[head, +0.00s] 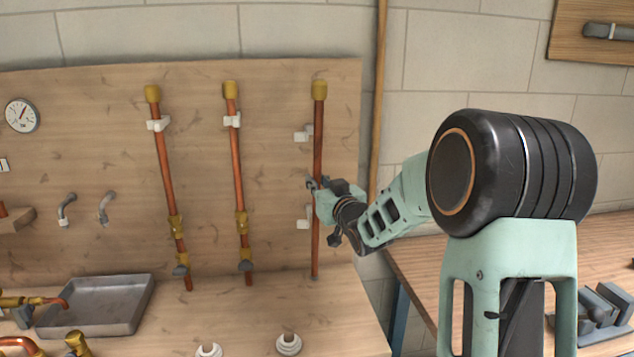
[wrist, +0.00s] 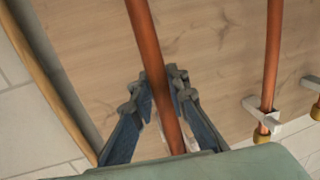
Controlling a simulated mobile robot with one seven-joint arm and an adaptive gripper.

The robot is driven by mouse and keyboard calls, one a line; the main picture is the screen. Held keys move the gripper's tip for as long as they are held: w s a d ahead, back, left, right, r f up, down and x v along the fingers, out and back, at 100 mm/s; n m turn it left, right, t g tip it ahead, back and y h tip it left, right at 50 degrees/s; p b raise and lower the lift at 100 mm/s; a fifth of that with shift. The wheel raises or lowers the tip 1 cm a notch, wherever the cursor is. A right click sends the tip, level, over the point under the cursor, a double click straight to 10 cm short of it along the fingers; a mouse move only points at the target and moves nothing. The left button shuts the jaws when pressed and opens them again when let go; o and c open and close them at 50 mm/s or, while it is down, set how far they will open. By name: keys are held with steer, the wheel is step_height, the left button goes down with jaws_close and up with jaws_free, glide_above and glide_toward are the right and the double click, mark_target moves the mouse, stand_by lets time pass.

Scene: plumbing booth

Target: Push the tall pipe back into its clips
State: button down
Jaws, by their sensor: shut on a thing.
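The tall copper pipe (head: 318,150) with a brass cap stands almost upright at the right side of the wooden board. Its white upper clip (head: 302,136) and lower clip (head: 303,223) show just left of it; the pipe appears out in front of them rather than seated. My gripper (head: 318,184) is shut on the pipe between the two clips. In the wrist view the pipe (wrist: 148,45) passes between the fingers of my gripper (wrist: 157,82). The contact behind the fingers is partly hidden.
Two other copper pipes, a left one (head: 165,160) and a middle one (head: 237,160), sit in white clips on the board. A grey tray (head: 100,304) and white fittings (head: 288,344) are on the bench below. A wooden post (head: 378,100) stands right of the board.

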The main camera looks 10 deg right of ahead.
steer(key=shift+g, duration=0.8)
steer(key=shift+w+r+p, duration=0.2)
steer(key=shift+w+p, duration=0.95)
steer(key=shift+w, duration=0.2)
steer(key=shift+w+r+p, duration=0.15)
steer(key=shift+w+p, duration=0.95)
steer(key=shift+w, duration=0.25)
steer(key=c, duration=1.9)
jaws_free()
steer(key=shift+w+f, duration=0.15)
steer(key=shift+w, duration=0.1)
steer(key=shift+o, duration=0.3)
steer(key=shift+s, duration=0.1)
steer(key=v, duration=1.2)
